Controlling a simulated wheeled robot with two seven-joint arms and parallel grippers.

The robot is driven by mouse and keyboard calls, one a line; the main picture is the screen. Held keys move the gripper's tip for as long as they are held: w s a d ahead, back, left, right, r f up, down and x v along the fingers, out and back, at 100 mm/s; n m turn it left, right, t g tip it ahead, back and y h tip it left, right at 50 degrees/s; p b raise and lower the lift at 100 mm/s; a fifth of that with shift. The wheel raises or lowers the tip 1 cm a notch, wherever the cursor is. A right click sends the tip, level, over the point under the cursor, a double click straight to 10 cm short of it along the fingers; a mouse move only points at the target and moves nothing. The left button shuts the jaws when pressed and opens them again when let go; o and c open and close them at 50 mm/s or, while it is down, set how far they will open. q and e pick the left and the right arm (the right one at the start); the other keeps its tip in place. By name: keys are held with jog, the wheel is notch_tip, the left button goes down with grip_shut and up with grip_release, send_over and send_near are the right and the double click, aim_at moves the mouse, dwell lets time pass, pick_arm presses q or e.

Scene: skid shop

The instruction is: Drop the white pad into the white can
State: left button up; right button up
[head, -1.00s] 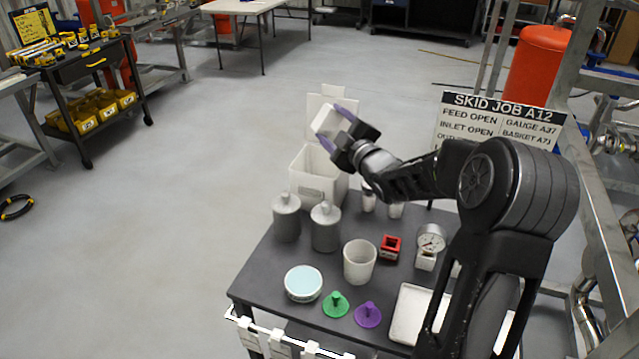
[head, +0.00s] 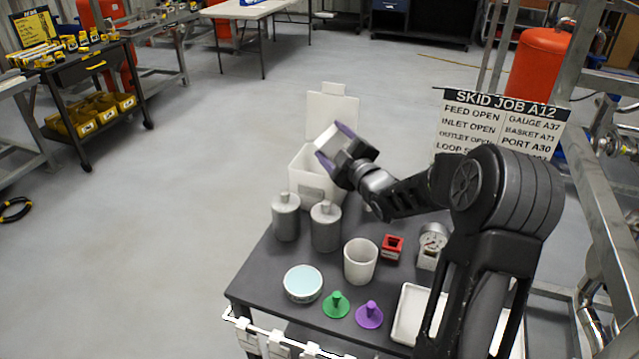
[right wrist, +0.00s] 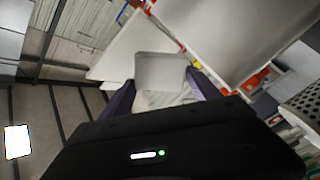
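The white can (head: 316,190) is a box-shaped bin at the far left corner of the dark cart, with its lid (head: 333,112) standing open behind it. My right gripper (head: 334,144) is shut on the white pad (head: 327,141), with one purple finger on each side. The gripper holds the pad tilted, just above the can's open mouth and partly in front of the lid. In the right wrist view the pad (right wrist: 160,72) shows between the purple fingers. The can's inside is mostly hidden. My left gripper is not in view.
On the cart stand two grey canisters (head: 326,228), a white cup (head: 360,262), a red block (head: 392,247), a gauge (head: 432,240), a round blue-topped dish (head: 303,283), green (head: 336,304) and purple (head: 369,314) pieces, and a white tray (head: 410,312). A sign (head: 500,125) stands behind.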

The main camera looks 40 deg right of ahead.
jog(key=o, duration=0.3)
jog(key=shift+o, duration=0.2)
jog(key=shift+s, duration=0.15)
jog(key=s+a+b, duration=0.1)
jog(key=s+b, duration=0.1)
jog(key=s, duration=0.5)
jog(key=shift+s, duration=0.25)
jog(key=shift+r, duration=0.1)
